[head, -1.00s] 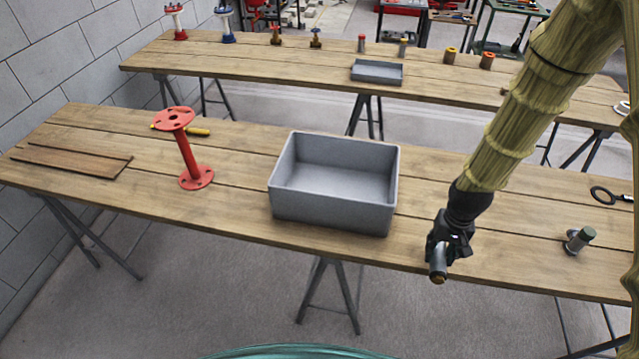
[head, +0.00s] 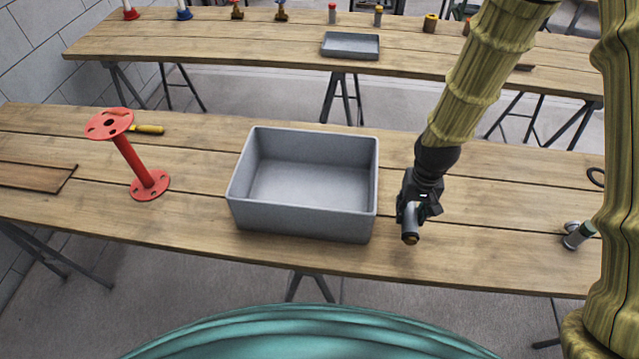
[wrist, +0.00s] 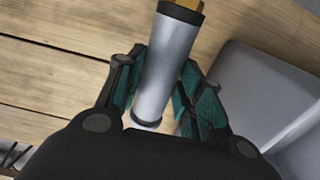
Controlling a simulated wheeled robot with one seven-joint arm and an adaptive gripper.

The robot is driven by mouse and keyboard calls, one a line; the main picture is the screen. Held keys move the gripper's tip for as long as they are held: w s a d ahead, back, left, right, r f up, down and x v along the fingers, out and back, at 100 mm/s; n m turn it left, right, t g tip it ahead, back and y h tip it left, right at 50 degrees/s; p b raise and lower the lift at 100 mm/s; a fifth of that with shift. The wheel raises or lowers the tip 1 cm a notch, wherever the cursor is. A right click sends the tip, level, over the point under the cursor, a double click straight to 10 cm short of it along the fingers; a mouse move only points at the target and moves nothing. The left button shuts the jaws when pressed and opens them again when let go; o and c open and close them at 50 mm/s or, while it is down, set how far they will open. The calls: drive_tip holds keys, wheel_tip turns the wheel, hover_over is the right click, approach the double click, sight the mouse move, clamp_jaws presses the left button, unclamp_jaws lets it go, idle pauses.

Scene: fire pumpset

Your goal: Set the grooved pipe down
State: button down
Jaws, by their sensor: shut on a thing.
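The grooved pipe is a short grey metal cylinder (wrist: 168,65) with a dark band and a brass-coloured end in the wrist view. In the head view its end (head: 411,232) points toward me and down. My gripper (head: 412,208) is shut on the pipe, with its teal-padded fingers on either side of it in the wrist view (wrist: 160,95). The gripper is just right of the grey bin, over the front part of the near table (head: 480,255). I cannot tell whether the pipe touches the wood.
An open, empty grey bin (head: 305,222) stands left of my gripper. A red flanged spool (head: 135,160) stands farther left, beside a yellow-handled tool (head: 148,129). A small grey-green fitting (head: 578,236) lies at the right.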

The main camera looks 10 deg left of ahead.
sight(408, 231)
drive_tip(key=s+b, duration=0.2)
drive_tip(key=s, duration=0.1)
drive_tip(key=s+b, duration=0.1)
drive_tip(key=shift+s+a+f, duration=0.1)
drive_tip(key=shift+s+a, duration=0.1)
drive_tip(key=shift+a, duration=0.05)
drive_tip(key=shift+s+b, duration=0.25)
drive_tip(key=shift+b, duration=0.15)
drive_tip(key=shift+s+a, duration=0.15)
drive_tip(key=shift+s, duration=0.15)
drive_tip(key=w+d+p, duration=0.1)
drive_tip(key=w, duration=0.4)
drive_tip(key=w+p, duration=0.2)
drive_tip(key=w, duration=0.3)
drive_tip(key=w+d+f+p, duration=0.1)
drive_tip(key=w+p, duration=0.1)
drive_tip(key=w, duration=0.3)
drive_tip(key=shift+w+d+f, duration=0.1)
drive_tip(key=shift+w+d, duration=0.25)
drive_tip(key=shift+w, duration=0.05)
drive_tip(key=shift+f+p, duration=0.85)
drive_tip(key=shift+f, duration=0.95)
drive_tip(key=shift+f, duration=0.1)
drive_tip(key=c, duration=0.9)
unclamp_jaws()
drive_tip(key=shift+c, duration=0.2)
